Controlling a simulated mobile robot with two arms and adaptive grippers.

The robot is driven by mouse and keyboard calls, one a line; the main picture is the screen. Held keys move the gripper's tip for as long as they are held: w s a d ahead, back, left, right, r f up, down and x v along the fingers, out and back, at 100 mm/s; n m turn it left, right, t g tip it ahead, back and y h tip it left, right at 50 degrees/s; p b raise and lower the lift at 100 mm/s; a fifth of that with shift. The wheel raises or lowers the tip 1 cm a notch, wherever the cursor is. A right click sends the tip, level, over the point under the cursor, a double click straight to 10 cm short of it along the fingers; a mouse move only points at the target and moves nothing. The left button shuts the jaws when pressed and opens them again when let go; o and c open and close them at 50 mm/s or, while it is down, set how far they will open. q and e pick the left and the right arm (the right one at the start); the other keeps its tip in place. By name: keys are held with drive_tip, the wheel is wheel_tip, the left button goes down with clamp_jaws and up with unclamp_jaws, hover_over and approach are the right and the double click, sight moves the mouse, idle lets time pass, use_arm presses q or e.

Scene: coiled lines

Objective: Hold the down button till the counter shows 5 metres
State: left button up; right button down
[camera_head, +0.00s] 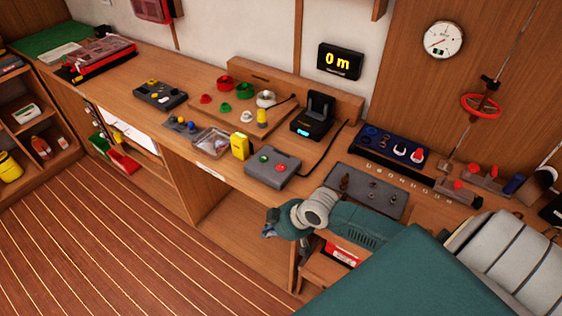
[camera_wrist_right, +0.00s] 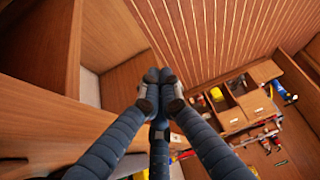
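The counter (camera_head: 339,61) is a black display on the wall and reads "0 m" in yellow. A grey control box (camera_head: 273,168) lies near the bench's front edge. It has a green button (camera_head: 263,158) and a red button (camera_head: 281,167); I cannot read which one is down. My right gripper (camera_head: 268,229) is in front of the bench edge, below and apart from the box. In the right wrist view the fingertips of my right gripper (camera_wrist_right: 158,76) are together with nothing visible between them. My left gripper is not in view.
A yellow device (camera_head: 240,146) and a clear tray (camera_head: 211,142) stand left of the box. A black unit with a blue display (camera_head: 312,117) is behind it. A dark panel with levers (camera_head: 366,189) lies to its right. The floor (camera_head: 110,230) ahead of the bench is clear.

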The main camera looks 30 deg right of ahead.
wheel_tip(320, 180, up, 8)
drive_tip(key=w+n, duration=0.1)
drive_tip(key=w, duration=0.2)
wheel_tip(320, 180, up, 14)
drive_tip(key=m+t, duration=0.1)
drive_tip(key=t, duration=0.2)
hover_over(282, 168)
drive_tip(key=shift+s+f+y+p, duration=0.1)
drive_tip(key=shift+s+y+p, duration=0.05)
drive_tip(key=shift+y+p, duration=0.2)
drive_tip(key=shift+f, duration=0.1)
wheel_tip(282, 168, down, 6)
drive_tip(key=b, duration=0.6)
drive_tip(key=shift+f, duration=0.2)
wheel_tip(282, 168, down, 2)
drive_tip(key=shift+f+b, duration=0.1)
drive_tip(key=shift+b, duration=0.55)
drive_tip(key=shift+f, duration=0.1)
drive_tip(key=shift+f, duration=0.35)
